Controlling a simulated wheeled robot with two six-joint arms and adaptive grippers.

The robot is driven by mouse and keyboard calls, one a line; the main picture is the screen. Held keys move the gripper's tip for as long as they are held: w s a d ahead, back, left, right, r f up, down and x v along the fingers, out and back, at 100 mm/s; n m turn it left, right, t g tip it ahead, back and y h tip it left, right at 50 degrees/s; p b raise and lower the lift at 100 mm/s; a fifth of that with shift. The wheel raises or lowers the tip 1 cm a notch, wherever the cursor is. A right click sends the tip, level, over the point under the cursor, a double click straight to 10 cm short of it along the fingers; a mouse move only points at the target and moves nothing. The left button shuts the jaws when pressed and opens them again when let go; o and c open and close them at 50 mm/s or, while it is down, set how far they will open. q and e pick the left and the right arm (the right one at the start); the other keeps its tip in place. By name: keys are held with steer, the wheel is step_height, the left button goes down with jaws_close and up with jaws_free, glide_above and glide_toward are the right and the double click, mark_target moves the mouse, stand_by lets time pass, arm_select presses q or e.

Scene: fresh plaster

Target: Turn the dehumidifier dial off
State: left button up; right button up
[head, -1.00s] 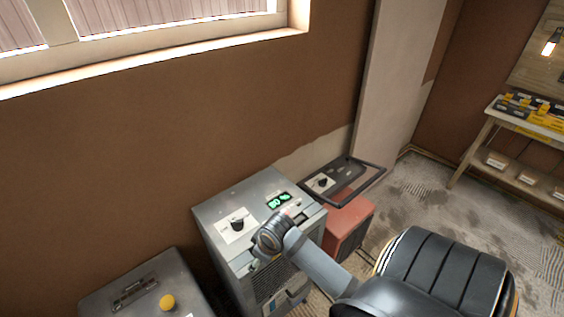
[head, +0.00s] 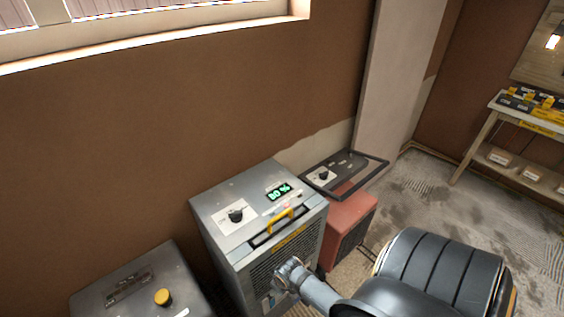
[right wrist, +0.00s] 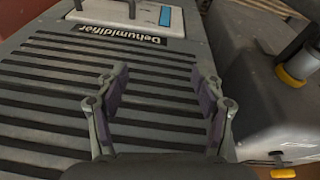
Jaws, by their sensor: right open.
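The grey dehumidifier (head: 213,195) stands against the brown wall, with a black dial (head: 236,215) on a white plate on its sloped top. A green-lit percent display (head: 278,192) is to the right of the dial. Where the dial's pointer is set is too small to read. My right gripper (head: 284,272) is in front of the unit's slatted front, below and to the right of the dial and apart from it. In the right wrist view its fingers (right wrist: 164,88) are spread and empty, with the dark slats and a "Dehumidifier" label (right wrist: 135,33) beyond them. My left gripper is out of view.
A yellow handle (head: 279,221) is at the unit's front top edge. A grey box with a yellow knob (head: 162,297) is at the lower left. A shelf (head: 500,112) stands far right.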

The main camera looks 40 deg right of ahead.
steer(key=shift+s+d+f, duration=0.1)
steer(key=shift+s+f, duration=0.15)
steer(key=shift+f, duration=0.5)
steer(key=shift+s+f, duration=0.2)
steer(key=shift+f, duration=0.5)
